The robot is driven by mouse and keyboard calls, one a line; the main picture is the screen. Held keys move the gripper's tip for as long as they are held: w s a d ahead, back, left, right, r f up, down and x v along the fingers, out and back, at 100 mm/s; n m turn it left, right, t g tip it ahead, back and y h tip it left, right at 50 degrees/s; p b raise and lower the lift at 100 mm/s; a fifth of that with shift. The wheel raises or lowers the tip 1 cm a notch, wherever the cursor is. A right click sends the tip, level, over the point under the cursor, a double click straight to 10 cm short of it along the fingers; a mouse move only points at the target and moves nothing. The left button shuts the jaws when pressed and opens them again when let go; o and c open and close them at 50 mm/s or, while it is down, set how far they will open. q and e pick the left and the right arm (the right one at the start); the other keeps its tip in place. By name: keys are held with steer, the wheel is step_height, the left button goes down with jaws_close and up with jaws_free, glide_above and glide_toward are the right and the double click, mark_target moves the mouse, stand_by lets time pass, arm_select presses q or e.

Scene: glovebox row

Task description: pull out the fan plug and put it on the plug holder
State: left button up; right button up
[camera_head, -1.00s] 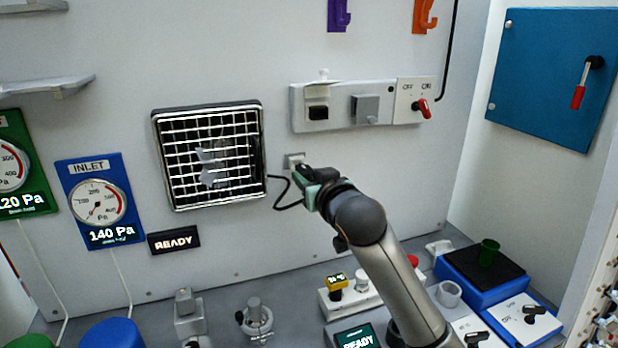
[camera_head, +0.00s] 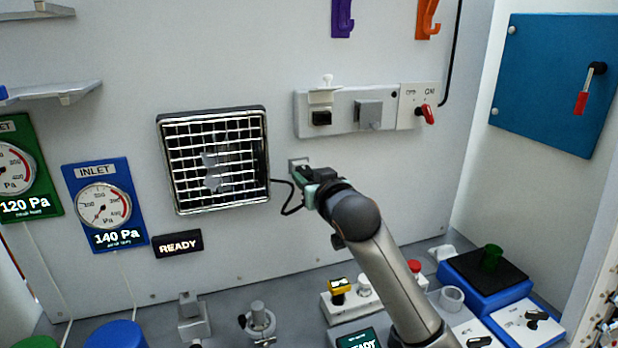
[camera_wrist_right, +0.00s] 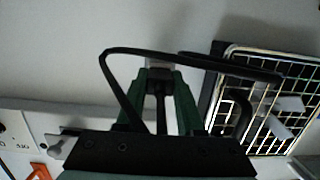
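The fan (camera_head: 213,160) is a black-framed unit with a white grille on the back wall, and it also shows in the right wrist view (camera_wrist_right: 268,100). A black cable (camera_head: 288,208) loops from it to my right gripper (camera_head: 300,175). The green fingers (camera_wrist_right: 160,78) appear closed on the dark fan plug (camera_wrist_right: 160,102), which they mostly hide. A small grey wall plate (camera_head: 298,162) sits just beyond the fingertips. Whether the plug still touches it is hidden. I cannot pick out the plug holder with certainty. My left gripper is not in view.
Above is a grey outlet strip (camera_head: 346,110) with a red ON/OFF switch (camera_head: 426,113). Purple (camera_head: 342,17) and orange (camera_head: 428,18) hooks hang higher. Gauges stand left. Several devices, including a blue base (camera_head: 483,280), crowd the bench below. The wall around the gripper is mostly clear.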

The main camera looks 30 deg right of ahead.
steer(key=o, duration=0.6)
steer(key=shift+w, duration=0.1)
steer(key=shift+c, duration=0.2)
steer(key=b+v, duration=0.1)
steer(key=v, duration=1.1)
steer(key=shift+s, duration=0.25)
steer(key=shift+a, duration=0.1)
